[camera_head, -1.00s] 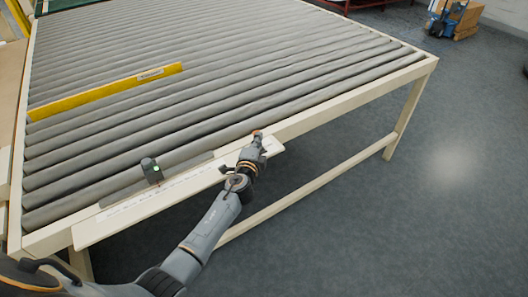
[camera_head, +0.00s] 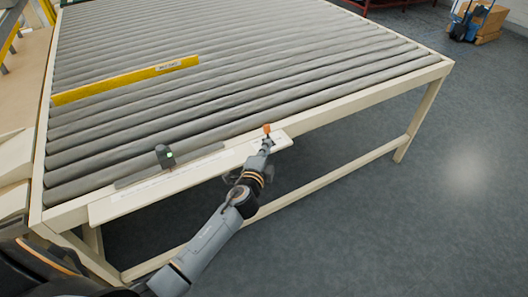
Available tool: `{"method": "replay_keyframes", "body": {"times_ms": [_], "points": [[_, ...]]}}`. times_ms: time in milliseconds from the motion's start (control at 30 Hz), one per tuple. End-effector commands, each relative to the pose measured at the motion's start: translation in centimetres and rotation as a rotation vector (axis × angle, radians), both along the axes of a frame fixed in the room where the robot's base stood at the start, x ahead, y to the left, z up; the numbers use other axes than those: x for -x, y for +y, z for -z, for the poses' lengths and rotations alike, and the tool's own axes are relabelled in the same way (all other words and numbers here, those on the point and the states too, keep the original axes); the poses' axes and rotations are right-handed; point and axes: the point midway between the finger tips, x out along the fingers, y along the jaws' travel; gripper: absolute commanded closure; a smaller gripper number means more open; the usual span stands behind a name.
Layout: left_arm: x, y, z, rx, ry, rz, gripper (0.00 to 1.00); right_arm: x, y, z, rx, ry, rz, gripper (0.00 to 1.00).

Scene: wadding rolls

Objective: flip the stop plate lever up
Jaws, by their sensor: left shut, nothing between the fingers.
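A small lever with an orange tip (camera_head: 267,128) stands near the right end of the cream ledge along the roller table's front edge. Its tip shows above the ledge; its lower part is small and partly hidden by my gripper, so its exact tilt is hard to tell. My left gripper (camera_head: 265,147) is shut and empty, just in front of and below the orange tip. Whether it touches the lever cannot be told. A yellow bar (camera_head: 125,80) with a label lies across the rollers at the left. My right gripper is not in view.
The roller table (camera_head: 350,110) fills the upper left. Grey floor (camera_head: 400,240) is clear at right. A blue cart with boxes (camera_head: 470,22) stands far back.

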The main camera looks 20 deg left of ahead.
Motion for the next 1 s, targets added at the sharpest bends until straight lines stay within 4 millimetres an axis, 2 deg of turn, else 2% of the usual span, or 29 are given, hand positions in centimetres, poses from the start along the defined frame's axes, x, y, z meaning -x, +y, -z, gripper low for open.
{"method": "replay_keyframes", "body": {"times_ms": [100, 233, 400, 800, 900, 967, 1000], "points": [[1.7, -0.2, -0.3, 0.0, 0.001, 0.001, 1.0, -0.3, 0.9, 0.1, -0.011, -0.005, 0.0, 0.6], [2.7, -0.3, -0.6, 0.0, 0.0, 0.001, 1.0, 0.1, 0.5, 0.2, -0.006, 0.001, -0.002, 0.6], [3.0, -0.3, -0.7, 0.0, 0.0, 0.001, 1.0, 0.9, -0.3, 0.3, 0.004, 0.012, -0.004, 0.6], [3.0, -0.3, -0.7, 0.001, 0.001, 0.001, 1.0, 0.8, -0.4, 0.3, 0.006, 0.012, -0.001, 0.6], [3.2, -0.3, 0.6, 0.017, 0.023, 0.0, 1.0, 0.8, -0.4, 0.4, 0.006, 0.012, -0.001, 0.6], [3.5, -0.2, 2.7, 0.04, 0.059, -0.002, 1.0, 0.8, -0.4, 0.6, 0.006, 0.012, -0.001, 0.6], [3.9, -0.2, 4.7, 0.065, 0.094, -0.005, 1.0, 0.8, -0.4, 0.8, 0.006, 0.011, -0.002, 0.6]]}}
